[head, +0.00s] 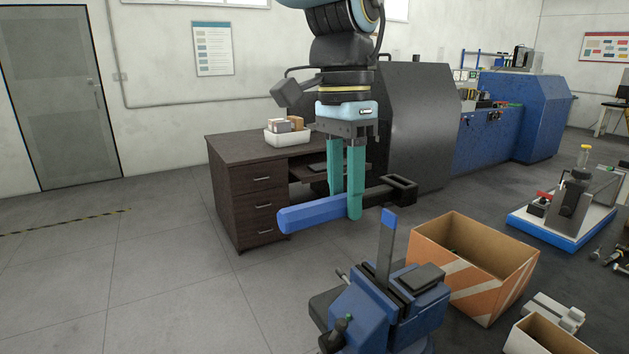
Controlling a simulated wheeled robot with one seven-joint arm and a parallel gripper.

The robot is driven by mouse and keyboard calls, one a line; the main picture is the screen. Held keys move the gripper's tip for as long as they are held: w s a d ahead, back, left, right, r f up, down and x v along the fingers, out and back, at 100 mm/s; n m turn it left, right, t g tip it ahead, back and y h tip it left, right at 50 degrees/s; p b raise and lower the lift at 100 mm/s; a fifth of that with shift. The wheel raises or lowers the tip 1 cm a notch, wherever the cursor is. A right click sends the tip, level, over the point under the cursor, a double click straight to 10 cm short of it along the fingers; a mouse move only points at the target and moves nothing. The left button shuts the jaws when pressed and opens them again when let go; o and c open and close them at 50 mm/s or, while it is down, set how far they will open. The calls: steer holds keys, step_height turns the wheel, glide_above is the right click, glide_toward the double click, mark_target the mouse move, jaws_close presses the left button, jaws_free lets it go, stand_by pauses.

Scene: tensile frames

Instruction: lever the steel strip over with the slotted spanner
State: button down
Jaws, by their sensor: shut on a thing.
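My gripper (346,204) is in the head view, its two teal fingers pointing down and shut on the slotted spanner (308,214). The spanner is held roughly level in the air, its blue handle to the left and its dark slotted head to the right. The steel strip (385,252) stands upright in the blue vise (380,312), its top end blue. The spanner's head appears above the strip's top in the picture and looks apart from it. I cannot tell exactly how far apart they are in depth.
An orange-and-white striped crate (474,298) stands right of the vise. A dark wooden desk (232,180) with a white tray of small boxes (286,136) is behind the gripper. A machine on a blue-edged base (566,222) is at right. The floor at left is clear.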

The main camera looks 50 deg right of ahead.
steer(key=shift+w+f, duration=0.1)
steer(key=shift+w, duration=0.25)
step_height(320, 180, down, 10)
steer(key=b, duration=0.6)
stand_by(1.1)
steer(key=shift+f, duration=0.1)
steer(key=shift+s+d+r+t+y+p, duration=0.15)
steer(key=shift+d+r+y+p, duration=0.25)
steer(key=shift+p, duration=0.95)
steer(key=shift+s+d+r+t+y+p, duration=0.15)
steer(key=shift+d+r+y+p, duration=0.25)
steer(key=shift+p, duration=0.9)
steer(key=shift+f, duration=0.1)
